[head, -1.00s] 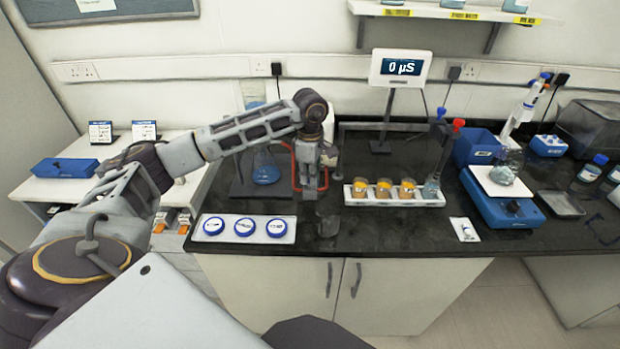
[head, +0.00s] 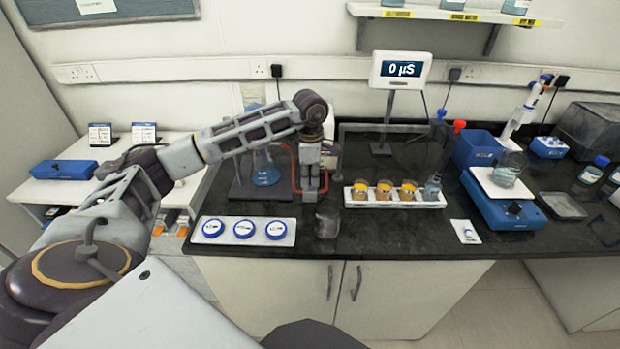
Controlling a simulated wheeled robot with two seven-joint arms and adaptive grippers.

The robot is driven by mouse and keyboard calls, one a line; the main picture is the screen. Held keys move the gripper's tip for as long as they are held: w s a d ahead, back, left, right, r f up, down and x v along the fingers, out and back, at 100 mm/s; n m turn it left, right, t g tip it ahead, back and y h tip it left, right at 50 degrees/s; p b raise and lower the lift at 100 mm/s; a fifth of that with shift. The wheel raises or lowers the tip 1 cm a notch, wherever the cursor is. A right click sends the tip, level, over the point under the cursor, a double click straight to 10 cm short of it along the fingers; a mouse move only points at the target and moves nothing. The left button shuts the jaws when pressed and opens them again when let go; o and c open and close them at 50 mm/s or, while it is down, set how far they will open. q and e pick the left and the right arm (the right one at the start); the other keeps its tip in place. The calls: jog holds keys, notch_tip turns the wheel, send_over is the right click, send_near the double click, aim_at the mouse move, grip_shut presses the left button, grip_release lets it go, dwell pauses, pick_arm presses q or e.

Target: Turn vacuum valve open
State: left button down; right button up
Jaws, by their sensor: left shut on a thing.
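My left gripper (head: 312,194) points down over the back-left part of the black bench, in front of the red tubing (head: 294,176). It is shut on a small part at this tubing, which I take to be the vacuum valve. The fingers hide that part, so its handle angle cannot be told. A conical flask with blue liquid (head: 265,172) stands just left of the gripper, behind the arm. My right gripper is not in view.
A white tray with three blue-lidded dishes (head: 200,236) lies front left. A white rack of orange-filled beakers (head: 428,204) stands to the right. A display (head: 402,69) reads 0 µS.

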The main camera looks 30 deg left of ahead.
pick_arm(q)
jog(key=c, duration=1.7)
grip_release()
jog(key=shift+c, duration=0.2)
jog(key=shift+o, duration=1.1)
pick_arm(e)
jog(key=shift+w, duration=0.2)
pick_arm(q)
jog(key=shift+m, duration=0.3)
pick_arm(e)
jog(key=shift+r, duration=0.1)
